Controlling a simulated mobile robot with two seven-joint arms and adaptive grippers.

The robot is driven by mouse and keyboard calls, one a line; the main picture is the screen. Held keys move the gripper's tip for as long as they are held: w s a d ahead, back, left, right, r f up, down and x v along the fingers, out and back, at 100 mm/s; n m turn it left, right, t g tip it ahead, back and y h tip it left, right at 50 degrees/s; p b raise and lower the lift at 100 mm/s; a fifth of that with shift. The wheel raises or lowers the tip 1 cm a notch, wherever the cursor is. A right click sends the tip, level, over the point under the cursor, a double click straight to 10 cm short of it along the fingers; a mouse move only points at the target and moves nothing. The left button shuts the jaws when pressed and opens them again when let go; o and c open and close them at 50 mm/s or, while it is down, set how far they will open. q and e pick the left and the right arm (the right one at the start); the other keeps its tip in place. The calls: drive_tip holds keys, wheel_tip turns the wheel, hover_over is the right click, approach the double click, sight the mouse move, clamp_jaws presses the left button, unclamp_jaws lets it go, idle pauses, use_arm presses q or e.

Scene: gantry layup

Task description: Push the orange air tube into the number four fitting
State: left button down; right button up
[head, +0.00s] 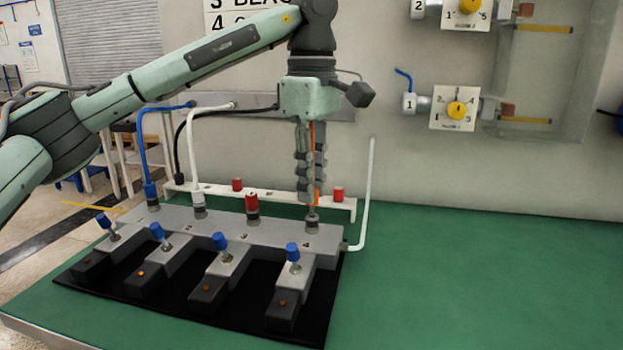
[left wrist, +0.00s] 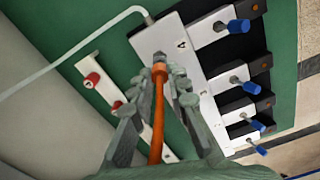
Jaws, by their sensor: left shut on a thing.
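My left gripper (head: 311,196) points down over the manifold (head: 225,236), shut on the orange air tube (head: 317,196). In the left wrist view, the tube (left wrist: 158,115) runs between the fingers (left wrist: 160,84) to an orange collared end. The number four fitting (head: 312,220) is a grey metal fitting at the manifold's right end. It also shows in the left wrist view (left wrist: 160,57), right at the tube's end and roughly in line with it. I cannot tell whether the tube end is inside the fitting or only against it. My right gripper is not in view.
Blue (head: 151,192), white and black tubes stand at the left and back. A red cap (head: 252,202) sits on the third fitting. A white rail (head: 270,196) with red caps lies behind. A white pipe (head: 370,190) rises at right. The green table is clear to the right.

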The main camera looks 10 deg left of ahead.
use_arm(q)
drive_tip(key=shift+f+b, duration=0.6)
drive_tip(key=shift+f, duration=0.5)
drive_tip(key=c, duration=1.4)
unclamp_jaws()
drive_tip(key=shift+r, duration=0.1)
wheel_tip(320, 180, up, 12)
drive_tip(key=shift+f, duration=0.1)
